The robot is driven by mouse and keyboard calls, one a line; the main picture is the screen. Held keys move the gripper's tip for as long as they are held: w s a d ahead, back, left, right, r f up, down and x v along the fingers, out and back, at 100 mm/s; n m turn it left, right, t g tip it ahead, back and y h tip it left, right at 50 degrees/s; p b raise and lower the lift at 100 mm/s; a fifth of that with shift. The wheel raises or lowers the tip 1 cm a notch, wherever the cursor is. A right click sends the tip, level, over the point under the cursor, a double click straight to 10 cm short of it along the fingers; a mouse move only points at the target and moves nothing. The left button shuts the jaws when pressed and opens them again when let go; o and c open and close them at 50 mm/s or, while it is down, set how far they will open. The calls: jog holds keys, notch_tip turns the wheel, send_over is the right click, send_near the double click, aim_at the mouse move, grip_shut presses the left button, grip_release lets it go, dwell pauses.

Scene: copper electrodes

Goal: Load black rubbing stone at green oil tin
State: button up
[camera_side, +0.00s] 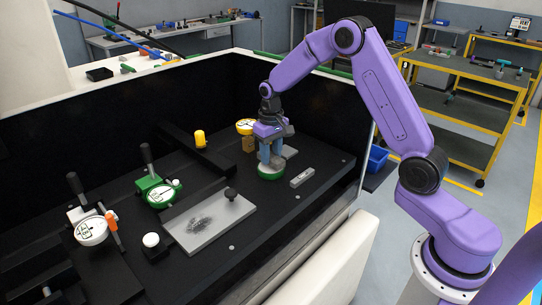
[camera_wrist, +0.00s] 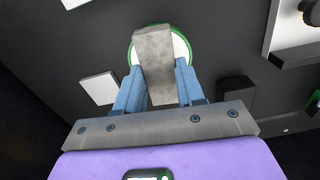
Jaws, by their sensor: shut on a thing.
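My gripper (camera_side: 270,150) points down over the green oil tin (camera_side: 271,175), a low round tin with a green rim and a pale inside. In the wrist view, my blue fingers (camera_wrist: 160,88) are shut on a mottled grey stone block (camera_wrist: 154,55); it looks grey rather than black. The block lies across the view of the tin (camera_wrist: 187,48) and hides its middle. I cannot tell whether the block touches the tin. In the side view, the fingers hide most of the block.
A grey bar (camera_side: 301,177) lies right of the tin; a pale block (camera_side: 290,152) is behind it, and a brown block (camera_side: 248,144) behind left. A grey plate (camera_side: 190,238) with a black knob lies front left. Black walls enclose the bed.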

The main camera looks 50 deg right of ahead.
aim_at(271, 156)
jog(key=shift+r, duration=2.8)
